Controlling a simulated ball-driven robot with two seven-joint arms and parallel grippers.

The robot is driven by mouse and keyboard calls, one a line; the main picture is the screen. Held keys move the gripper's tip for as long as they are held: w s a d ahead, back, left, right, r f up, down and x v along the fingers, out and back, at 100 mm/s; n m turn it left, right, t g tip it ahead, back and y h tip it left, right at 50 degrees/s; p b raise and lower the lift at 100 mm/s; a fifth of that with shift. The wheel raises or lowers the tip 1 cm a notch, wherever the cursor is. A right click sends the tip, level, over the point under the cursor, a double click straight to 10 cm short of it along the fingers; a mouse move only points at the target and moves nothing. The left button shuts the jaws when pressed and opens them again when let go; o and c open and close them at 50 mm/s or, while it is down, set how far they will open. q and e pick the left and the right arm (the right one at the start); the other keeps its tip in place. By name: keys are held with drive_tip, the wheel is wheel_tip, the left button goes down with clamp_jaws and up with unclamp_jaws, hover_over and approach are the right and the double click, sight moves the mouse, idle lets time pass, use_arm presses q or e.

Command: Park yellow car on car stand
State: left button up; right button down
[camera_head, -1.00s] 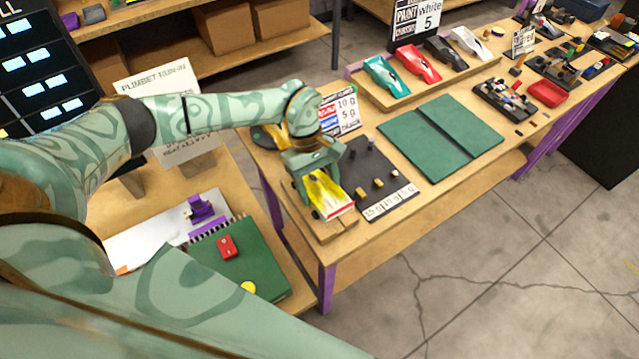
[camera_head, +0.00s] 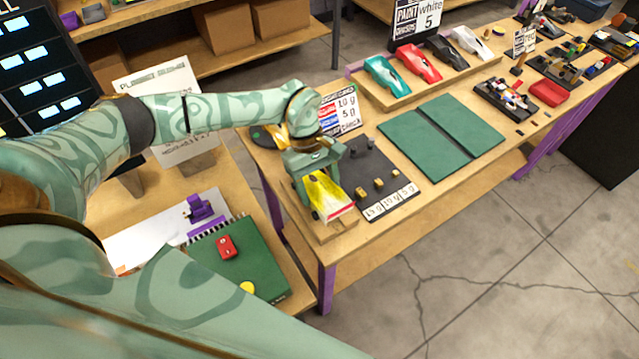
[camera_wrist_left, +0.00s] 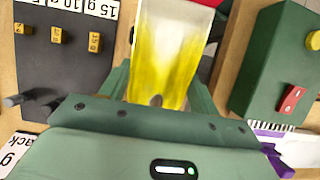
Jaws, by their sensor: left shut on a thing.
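The yellow car (camera_head: 326,192) has a pale, red-edged end and sits at the near left end of the long wooden table. It also fills the top middle of the left wrist view (camera_wrist_left: 170,50). My left gripper (camera_head: 318,180) is over the car from behind and shut on it, with a finger along each side. A wooden block (camera_head: 330,229) shows under and beside the car's front end; whether the car rests on it or hangs just above it, I cannot tell. My right gripper is not in view.
A dark board with brass weights (camera_head: 378,182) lies close to the car's right. Green mats (camera_head: 440,138) lie beyond it. Teal (camera_head: 387,76), red and other car bodies stand on a raised shelf. A green box with a red item (camera_head: 228,247) is on the left bench.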

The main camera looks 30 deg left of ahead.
use_arm(q)
drive_tip(key=shift+f+b, duration=0.55)
drive_tip(key=shift+f, duration=0.35)
drive_tip(key=o, duration=1.2)
drive_tip(key=shift+r, duration=0.1)
drive_tip(key=p+v, duration=0.1)
drive_tip(key=v, duration=1.5)
drive_tip(key=shift+a, duration=0.1)
